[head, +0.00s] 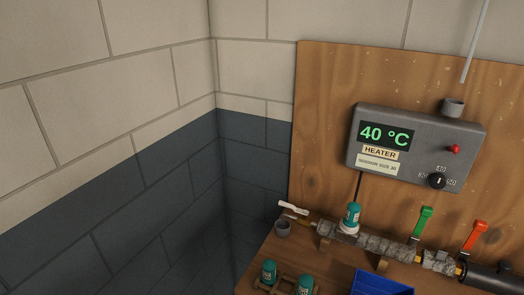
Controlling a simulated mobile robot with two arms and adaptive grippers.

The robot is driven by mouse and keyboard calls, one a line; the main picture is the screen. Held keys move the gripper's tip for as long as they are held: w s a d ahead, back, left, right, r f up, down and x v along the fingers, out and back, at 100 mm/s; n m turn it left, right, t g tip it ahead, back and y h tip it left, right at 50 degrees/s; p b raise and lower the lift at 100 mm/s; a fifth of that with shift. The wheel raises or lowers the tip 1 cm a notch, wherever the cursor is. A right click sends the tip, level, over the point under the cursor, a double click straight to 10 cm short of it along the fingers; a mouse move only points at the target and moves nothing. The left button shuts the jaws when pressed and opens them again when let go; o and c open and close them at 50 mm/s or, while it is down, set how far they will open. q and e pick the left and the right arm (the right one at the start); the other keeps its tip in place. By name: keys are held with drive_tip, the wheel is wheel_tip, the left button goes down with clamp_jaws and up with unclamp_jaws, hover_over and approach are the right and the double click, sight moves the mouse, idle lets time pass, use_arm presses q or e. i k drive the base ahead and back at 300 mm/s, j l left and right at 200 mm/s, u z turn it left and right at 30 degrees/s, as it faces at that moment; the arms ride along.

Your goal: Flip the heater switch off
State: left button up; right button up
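The heater box (415,147) is a grey unit on a wooden board at the right of the head view. Its green display reads 40 °C, with a HEATER label (380,153) below it. A small red part (455,149), either a switch or a lamp, sits on its right side. I cannot tell which control is the heater switch. Neither of my grippers is in the head view.
More teal bottles (268,272) and a blue bin (380,284) are in front. Block walls close the left.

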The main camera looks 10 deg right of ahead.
sight(454, 149)
drive_tip(key=z, duration=1.9)
